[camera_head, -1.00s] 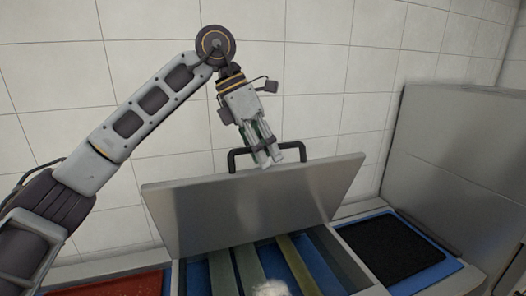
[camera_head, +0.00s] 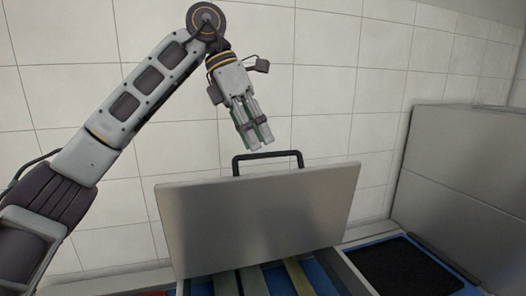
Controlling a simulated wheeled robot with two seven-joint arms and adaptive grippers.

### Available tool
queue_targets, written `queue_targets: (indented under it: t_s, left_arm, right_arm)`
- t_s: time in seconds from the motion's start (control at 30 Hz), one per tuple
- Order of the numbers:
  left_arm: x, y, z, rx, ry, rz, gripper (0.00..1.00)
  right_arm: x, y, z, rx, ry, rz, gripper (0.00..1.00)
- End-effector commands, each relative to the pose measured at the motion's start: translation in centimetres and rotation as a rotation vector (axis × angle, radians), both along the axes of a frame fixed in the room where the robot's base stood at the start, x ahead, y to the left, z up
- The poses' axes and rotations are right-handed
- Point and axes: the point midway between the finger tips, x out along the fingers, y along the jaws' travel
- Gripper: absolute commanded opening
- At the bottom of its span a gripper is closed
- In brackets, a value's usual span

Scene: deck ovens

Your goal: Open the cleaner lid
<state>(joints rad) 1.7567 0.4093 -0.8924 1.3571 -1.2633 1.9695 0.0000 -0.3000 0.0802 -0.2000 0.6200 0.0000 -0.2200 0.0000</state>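The cleaner lid (camera_head: 262,220) is a grey metal panel, raised and tilted steeply up, with its front side facing me. Its black bar handle (camera_head: 267,156) is on the top edge. Below the lid, part of the open cleaner (camera_head: 318,277) shows, with a blue inside and several pale strips. My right gripper is out of view.
A black pad in a blue-edged tray (camera_head: 405,268) lies to the right of the cleaner. A large grey metal box (camera_head: 460,185) stands at the far right. A white tiled wall (camera_head: 330,80) is behind. A sliver of a red surface shows at the bottom left.

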Motion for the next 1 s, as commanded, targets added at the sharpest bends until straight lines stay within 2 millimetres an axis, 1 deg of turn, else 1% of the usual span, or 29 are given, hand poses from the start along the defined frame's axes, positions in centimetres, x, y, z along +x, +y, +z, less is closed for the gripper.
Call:
queue_targets:
  t_s: [0.03, 0.1, 0.3, 0.67, 0.93, 1.0]
  left_arm:
    - [0.0, 0.2, 0.6, -0.001, -0.002, 0.001, 0.35]
    - [0.1, 0.5, 1.3, -0.001, -0.001, 0.001, 0.35]
    - [0.1, 1.1, 2.4, 0.000, 0.000, 0.001, 0.35]
    - [0.1, 1.2, 2.6, 0.001, 0.000, 0.000, 0.35]
    - [0.2, 1.5, 2.4, -0.022, -0.015, -0.035, 0.01]
    - [0.4, 1.7, 2.3, -0.040, -0.027, -0.065, 0.00]
  right_arm:
    - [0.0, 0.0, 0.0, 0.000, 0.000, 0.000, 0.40]
    - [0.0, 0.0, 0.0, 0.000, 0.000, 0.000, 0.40]
    - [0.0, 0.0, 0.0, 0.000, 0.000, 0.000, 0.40]
    - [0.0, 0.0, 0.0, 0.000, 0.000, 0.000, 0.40]
    - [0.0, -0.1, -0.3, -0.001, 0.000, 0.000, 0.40]
    - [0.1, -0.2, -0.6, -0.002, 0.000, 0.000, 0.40]
